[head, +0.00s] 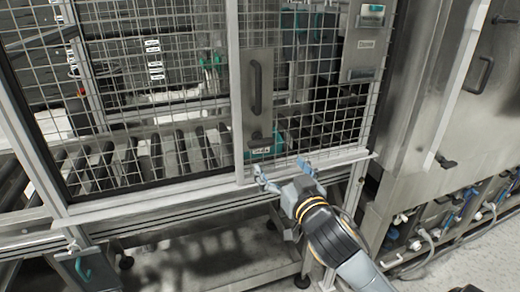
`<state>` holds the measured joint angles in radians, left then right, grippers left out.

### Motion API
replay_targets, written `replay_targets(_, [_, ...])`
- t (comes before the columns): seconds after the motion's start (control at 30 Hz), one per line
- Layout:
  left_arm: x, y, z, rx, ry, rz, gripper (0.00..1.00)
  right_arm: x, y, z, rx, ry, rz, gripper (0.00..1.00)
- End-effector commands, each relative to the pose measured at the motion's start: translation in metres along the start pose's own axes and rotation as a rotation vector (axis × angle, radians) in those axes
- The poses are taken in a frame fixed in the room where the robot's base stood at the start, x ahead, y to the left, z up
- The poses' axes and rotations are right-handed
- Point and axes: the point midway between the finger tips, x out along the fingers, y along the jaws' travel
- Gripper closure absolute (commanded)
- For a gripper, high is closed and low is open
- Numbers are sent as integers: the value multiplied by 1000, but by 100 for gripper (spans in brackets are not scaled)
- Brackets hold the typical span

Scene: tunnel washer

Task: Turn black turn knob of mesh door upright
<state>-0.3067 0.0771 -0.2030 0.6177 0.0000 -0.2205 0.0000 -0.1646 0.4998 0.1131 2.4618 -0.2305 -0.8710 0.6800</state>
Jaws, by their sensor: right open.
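The mesh door (318,95) has a metal frame and a metal plate on its left side. A black vertical handle (256,88) is on that plate. Below the handle is a small dark part (257,136) that looks like the black turn knob; it is too small to tell its angle surely. My right gripper (281,168) comes from below right and is open, with its fingers apart in front of the door's bottom rail, below the knob. I see nothing between the fingers. My left gripper is not in view.
A second mesh panel (150,95) stands left, with a roller conveyor (150,160) behind it. A ledge (150,207) runs under the panels. Steel machine housing (425,110) stands right, with hoses and valves (440,220) low down. Floor shows at the bottom right.

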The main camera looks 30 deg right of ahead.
Motion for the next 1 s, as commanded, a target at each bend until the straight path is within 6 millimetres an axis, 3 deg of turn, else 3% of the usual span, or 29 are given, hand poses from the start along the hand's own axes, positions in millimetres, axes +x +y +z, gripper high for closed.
replay_targets(0.03, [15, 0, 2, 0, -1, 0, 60, 3, 0, 6, -1, 7, -1, 9])
replay_targets(0.5, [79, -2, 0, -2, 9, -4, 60, 14, 0, 6, -16, -1, -1, 9])
replay_targets(0.57, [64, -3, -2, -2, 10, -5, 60, 31, 1, -2, -14, -7, 2, 9])
replay_targets(0.8, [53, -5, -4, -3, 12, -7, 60, 81, 1, -2, -12, -8, 3, 9])
replay_targets(1.0, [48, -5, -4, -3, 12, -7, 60, 110, 1, 0, -13, -7, 2, 9])
